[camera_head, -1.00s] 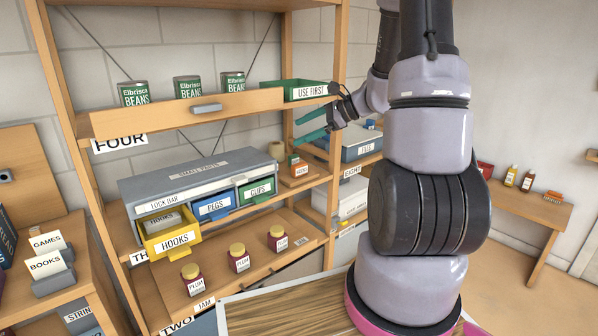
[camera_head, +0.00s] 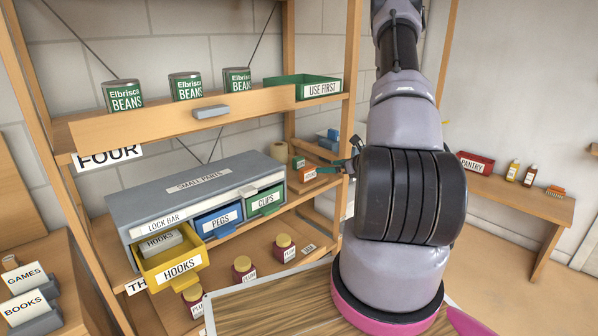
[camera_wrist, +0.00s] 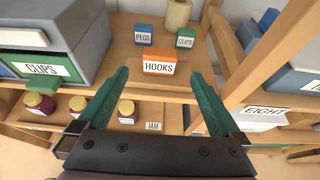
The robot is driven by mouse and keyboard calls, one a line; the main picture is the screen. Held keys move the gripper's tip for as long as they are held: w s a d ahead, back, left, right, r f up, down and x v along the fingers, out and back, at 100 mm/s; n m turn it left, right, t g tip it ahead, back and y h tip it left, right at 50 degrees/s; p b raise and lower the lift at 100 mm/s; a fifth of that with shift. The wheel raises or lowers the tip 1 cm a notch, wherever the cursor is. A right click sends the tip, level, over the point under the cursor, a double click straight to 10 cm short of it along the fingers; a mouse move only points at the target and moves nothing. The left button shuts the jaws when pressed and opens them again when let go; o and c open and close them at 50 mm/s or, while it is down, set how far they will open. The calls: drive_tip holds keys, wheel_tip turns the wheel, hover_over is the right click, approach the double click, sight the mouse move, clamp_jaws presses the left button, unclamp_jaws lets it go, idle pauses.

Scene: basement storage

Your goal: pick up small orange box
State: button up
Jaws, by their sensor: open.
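The small orange box (camera_wrist: 158,67), labelled HOOKS, sits on the shelf in the wrist view, ahead of and between my gripper's fingertips. My gripper (camera_wrist: 160,78) has its two green fingers spread wide and nothing between them. A small blue PEGS box (camera_wrist: 144,36) and a small green CLIPS box (camera_wrist: 185,39) stand just behind the orange one. In the head view the orange box (camera_head: 307,173) shows at the right end of the shelf, with a green fingertip near it. My arm hides most of my gripper there.
The grey small parts cabinet (camera_head: 198,187) stands left of the boxes, its yellow HOOKS drawer (camera_head: 176,264) pulled out. A tan roll (camera_wrist: 177,14) stands behind the boxes. A wooden upright (camera_wrist: 262,50) rises at the right. Jam jars (camera_head: 285,247) line the shelf below.

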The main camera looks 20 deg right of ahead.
sight(311, 169)
drive_tip(key=x, duration=0.6)
drive_tip(key=shift+w+f, duration=0.15)
drive_tip(key=shift+f, duration=0.05)
drive_tip(key=x, duration=0.5)
drive_tip(key=shift+f, duration=0.2)
drive_tip(key=c, duration=1.1)
